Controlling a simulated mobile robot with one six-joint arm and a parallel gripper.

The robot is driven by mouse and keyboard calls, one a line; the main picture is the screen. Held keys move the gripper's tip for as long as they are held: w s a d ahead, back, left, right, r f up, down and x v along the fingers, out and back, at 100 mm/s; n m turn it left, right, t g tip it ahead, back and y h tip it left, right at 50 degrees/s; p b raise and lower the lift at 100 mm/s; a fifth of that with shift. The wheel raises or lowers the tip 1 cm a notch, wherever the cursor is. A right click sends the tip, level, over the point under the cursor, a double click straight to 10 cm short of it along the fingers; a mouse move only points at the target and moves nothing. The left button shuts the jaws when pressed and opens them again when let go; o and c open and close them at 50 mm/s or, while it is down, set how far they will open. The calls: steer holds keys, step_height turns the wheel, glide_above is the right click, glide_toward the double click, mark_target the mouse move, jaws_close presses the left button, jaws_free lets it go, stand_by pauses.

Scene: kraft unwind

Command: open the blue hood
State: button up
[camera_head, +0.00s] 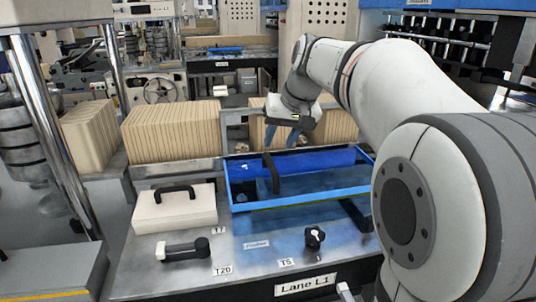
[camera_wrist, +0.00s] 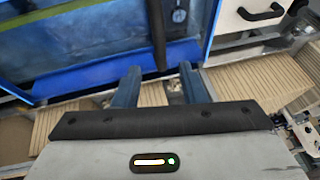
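The blue hood (camera_head: 240,203) is a blue frame around a see-through panel on the bench, and it looks lowered. A black bar handle (camera_head: 273,173) stands on it, left of its middle. The hood's blue frame (camera_wrist: 212,30) and handle (camera_wrist: 158,35) also show in the wrist view. My gripper (camera_head: 281,138) is above the hood's far side, by the far end of the handle. Its two blue fingers are apart with nothing held. In the wrist view the handle's near end appears between the fingertips (camera_wrist: 158,70); I cannot tell whether they touch it.
A cream box lid (camera_head: 175,211) with a black handle (camera_head: 174,190) is left of the hood. A lever (camera_head: 184,249) and a black knob (camera_head: 314,237) sit on the bench front (camera_head: 235,280). Rows of brown boards (camera_head: 172,133) stand behind. A steel post (camera_head: 50,125) rises at left.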

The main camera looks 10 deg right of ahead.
mark_target(271, 160)
steer(key=x, duration=0.6)
steer(key=shift+w+a+f, duration=0.1)
steer(key=shift+f, duration=0.25)
jaws_close()
